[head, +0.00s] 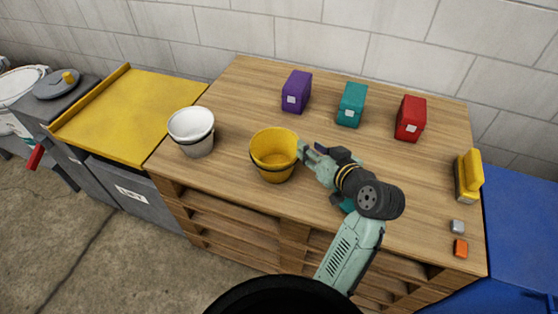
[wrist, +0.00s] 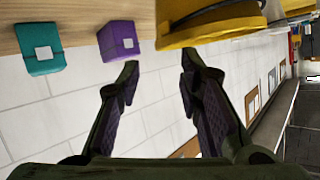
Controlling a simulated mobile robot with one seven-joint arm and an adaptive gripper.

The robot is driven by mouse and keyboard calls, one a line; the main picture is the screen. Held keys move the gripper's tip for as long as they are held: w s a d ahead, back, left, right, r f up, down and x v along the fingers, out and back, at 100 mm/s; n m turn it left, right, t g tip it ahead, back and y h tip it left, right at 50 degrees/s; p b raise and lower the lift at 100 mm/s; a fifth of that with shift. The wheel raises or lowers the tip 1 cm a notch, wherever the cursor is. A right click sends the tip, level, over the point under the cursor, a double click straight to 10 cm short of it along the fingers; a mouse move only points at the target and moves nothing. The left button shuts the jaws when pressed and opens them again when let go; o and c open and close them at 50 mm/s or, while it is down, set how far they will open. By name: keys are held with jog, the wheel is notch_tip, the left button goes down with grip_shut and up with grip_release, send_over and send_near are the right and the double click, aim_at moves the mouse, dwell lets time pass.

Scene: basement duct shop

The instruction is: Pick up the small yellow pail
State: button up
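The small yellow pail (head: 274,162) stands upright on the wooden workbench (head: 235,95), near the middle of its front half. My gripper (head: 318,151) is just right of the pail, its fingertips close to the pail's right rim. In the wrist view my gripper (wrist: 160,70) is open, with nothing between its fingers. The yellow pail (wrist: 205,22) fills part of the top edge there, beyond the fingertips and mostly toward the right finger. I cannot tell whether that finger touches it.
A white pail (head: 193,132) stands left of the yellow one. Purple (head: 297,91), teal (head: 352,104) and red (head: 410,118) boxes line the back.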

aim_at(293, 136)
jog(key=p+x, duration=0.1)
jog(key=x, duration=0.8)
jog(key=shift+a+p, duration=0.1)
jog(key=shift+p, duration=0.2)
jog(key=shift+c, duration=0.2)
grip_shut()
dwell(0.4)
